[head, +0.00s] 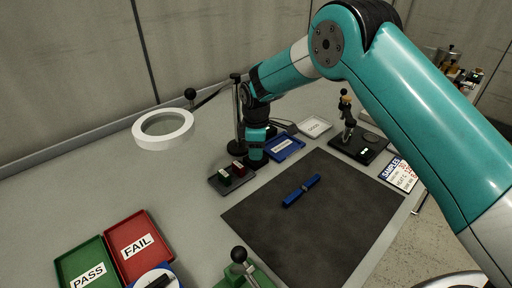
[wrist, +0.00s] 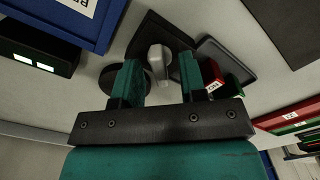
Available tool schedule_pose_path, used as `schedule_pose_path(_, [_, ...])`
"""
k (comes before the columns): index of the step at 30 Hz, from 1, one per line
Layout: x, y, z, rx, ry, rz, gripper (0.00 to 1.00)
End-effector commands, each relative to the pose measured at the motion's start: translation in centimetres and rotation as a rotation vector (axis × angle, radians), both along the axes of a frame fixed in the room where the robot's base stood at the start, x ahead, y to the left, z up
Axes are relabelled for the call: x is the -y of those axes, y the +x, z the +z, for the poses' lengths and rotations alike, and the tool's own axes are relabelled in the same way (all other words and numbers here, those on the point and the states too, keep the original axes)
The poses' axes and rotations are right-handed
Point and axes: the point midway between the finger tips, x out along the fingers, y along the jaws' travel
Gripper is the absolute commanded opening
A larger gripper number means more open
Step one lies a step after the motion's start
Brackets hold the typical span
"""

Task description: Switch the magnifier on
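The magnifier's white ring head (head: 179,138) hangs over the left of the bench, on a jointed arm from a dark post (head: 237,112). I cannot tell whether its ring is lit. My gripper (head: 256,160) points down just right of the post, low over the bench. In the wrist view my gripper (wrist: 160,78) has its two teal fingers apart. A light grey knob or lever (wrist: 156,55) on a dark square plate (wrist: 171,24) shows between and beyond the fingertips; I cannot tell if they touch it. My gripper hides this part in the head view.
A small dark tray (head: 216,181) with red and green blocks stands close left of my gripper. A blue tray (head: 297,151) is close right. A dark mat (head: 310,225) with a blue strap-like item (head: 301,190) lies in front. Red FAIL (head: 120,230) and green PASS (head: 70,264) trays stand front left.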

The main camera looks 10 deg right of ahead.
Motion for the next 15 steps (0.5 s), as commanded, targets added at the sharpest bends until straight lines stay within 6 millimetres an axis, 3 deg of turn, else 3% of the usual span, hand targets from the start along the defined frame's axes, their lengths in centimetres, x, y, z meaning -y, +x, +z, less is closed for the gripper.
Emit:
schedule_pose_path(8, [-0.02, 0.02, -0.12, 0.001, 0.001, 0.0, 0.38])
schedule_pose_path(13, [-0.01, 0.02, -0.1, 0.001, 0.001, 0.0, 0.0])
schedule_pose_path(15, [-0.01, 0.02, -0.1, 0.001, 0.0, 0.0, 0.0])
